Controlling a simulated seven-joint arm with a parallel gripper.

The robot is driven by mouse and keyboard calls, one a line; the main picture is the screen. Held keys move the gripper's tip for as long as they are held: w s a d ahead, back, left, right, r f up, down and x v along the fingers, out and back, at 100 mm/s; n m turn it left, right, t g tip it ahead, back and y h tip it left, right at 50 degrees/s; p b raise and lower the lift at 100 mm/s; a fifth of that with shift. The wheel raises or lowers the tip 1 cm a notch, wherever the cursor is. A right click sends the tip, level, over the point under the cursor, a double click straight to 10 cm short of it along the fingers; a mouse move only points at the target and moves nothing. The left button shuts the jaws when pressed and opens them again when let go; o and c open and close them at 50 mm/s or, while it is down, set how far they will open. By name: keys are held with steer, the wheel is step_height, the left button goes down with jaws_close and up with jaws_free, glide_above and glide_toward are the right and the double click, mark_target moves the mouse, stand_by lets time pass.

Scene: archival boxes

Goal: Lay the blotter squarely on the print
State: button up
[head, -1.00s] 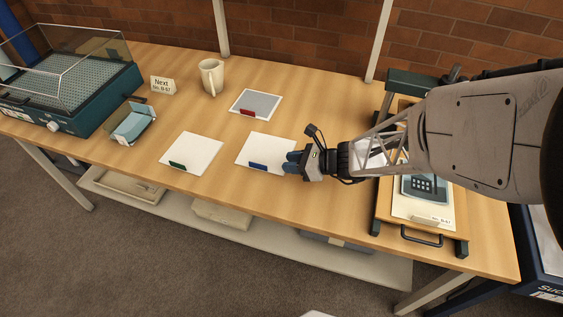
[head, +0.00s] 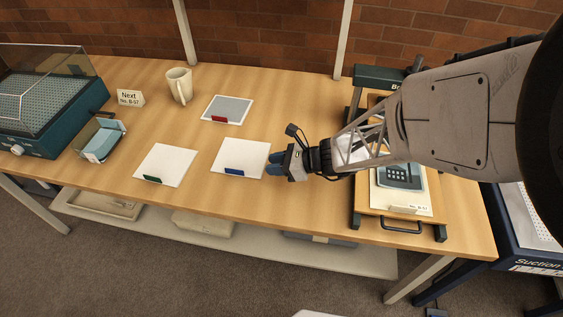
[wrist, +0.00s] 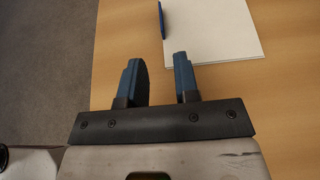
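Three flat sheets lie on the table: a white sheet with a blue tab (head: 238,152), a white sheet with a green tab (head: 167,163) and a grey, white-bordered sheet with a red tab (head: 228,108). I cannot tell by look which is the blotter. My gripper (head: 275,163) is at the right edge of the blue-tabbed sheet. In the wrist view my gripper (wrist: 160,77) is open with bare wood between its fingers; the blue-tabbed sheet (wrist: 215,30) lies just beyond them. The print (head: 402,180), showing a dark device, lies on a wooden board at right, partly hidden by my arm.
A clear holder with blue pieces (head: 100,142) and a teal covered unit (head: 45,110) are at left. The board (head: 395,224) has a front handle. A suction unit (head: 530,235) stands at right.

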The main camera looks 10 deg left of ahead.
steer(key=shift+d+r+n, duration=0.2)
steer(key=shift+r+n, duration=0.1)
steer(key=shift+r, duration=0.15)
steer(key=s+d+r+n+t+h, duration=0.1)
steer(key=s+d+r+n+h, duration=0.3)
steer(key=d+r, duration=0.4)
steer(key=s+d+r+n+h, duration=0.5)
steer(key=s+d+r+n, duration=0.2)
steer(key=d, duration=0.5)
steer(key=s+d+r+n+t+h, duration=0.1)
steer(key=s+d+r+n+h, duration=0.3)
steer(key=d+r, duration=0.5)
steer(key=shift+s+d+r+n+t+h, duration=0.3)
steer(key=shift+s+d+n, duration=0.35)
steer(key=shift+s+n, duration=0.45)
steer(key=shift+o, duration=0.7)
